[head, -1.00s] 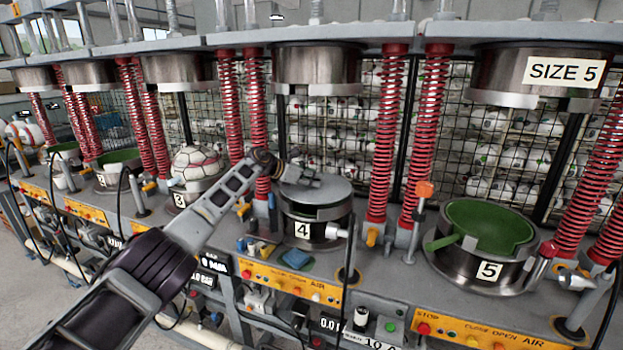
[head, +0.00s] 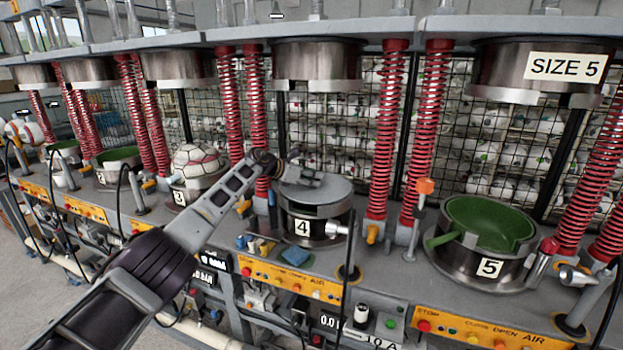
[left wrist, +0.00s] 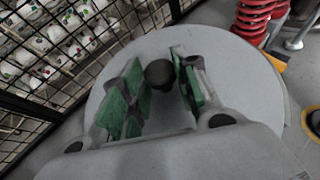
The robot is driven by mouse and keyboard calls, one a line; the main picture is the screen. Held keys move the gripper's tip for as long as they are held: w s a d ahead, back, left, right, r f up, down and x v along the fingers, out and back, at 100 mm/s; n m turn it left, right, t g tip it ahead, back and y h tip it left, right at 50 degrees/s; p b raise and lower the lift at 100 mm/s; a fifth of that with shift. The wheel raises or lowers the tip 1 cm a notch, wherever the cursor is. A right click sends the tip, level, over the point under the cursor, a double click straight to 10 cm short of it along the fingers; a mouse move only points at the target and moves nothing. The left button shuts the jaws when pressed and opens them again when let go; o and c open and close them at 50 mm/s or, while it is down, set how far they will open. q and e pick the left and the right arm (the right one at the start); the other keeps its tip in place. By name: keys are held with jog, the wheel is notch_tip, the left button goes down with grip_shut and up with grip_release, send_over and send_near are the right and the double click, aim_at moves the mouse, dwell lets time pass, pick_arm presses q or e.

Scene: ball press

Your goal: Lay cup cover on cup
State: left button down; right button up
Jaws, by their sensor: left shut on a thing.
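The cup cover (head: 337,192) is a flat grey disc over the cup (head: 322,240) numbered 4. In the left wrist view the cover (left wrist: 235,75) shows a dark round knob (left wrist: 160,74) between my green-padded fingers. My left gripper (head: 312,181) is over the cover and shut on its knob. The cover looks roughly level and lined up with the cup. A dark gap shows below its front edge, and I cannot tell whether it fully rests on the rim. My right gripper is not in view.
An open green-lined cup (head: 480,262) numbered 5 stands at the right. A ball sits in cup 3 (head: 196,190) at the left. Red springs (head: 383,150) flank cup 4, and a press head (head: 317,65) hangs above. A small blue block (head: 295,256) lies in front.

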pick_arm(q)
jog(key=c, duration=1.1)
grip_release()
jog(key=shift+f, duration=0.1)
jog(key=shift+c, duration=0.2)
jog(key=shift+o, duration=0.8)
jog(key=shift+f, duration=0.15)
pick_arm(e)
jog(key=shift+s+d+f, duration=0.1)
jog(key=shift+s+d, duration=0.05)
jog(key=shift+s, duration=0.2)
pick_arm(q)
jog(key=shift+a+r, duration=0.15)
jog(key=shift+r, duration=0.05)
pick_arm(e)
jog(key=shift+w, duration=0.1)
pick_arm(q)
jog(key=shift+s+a, duration=0.1)
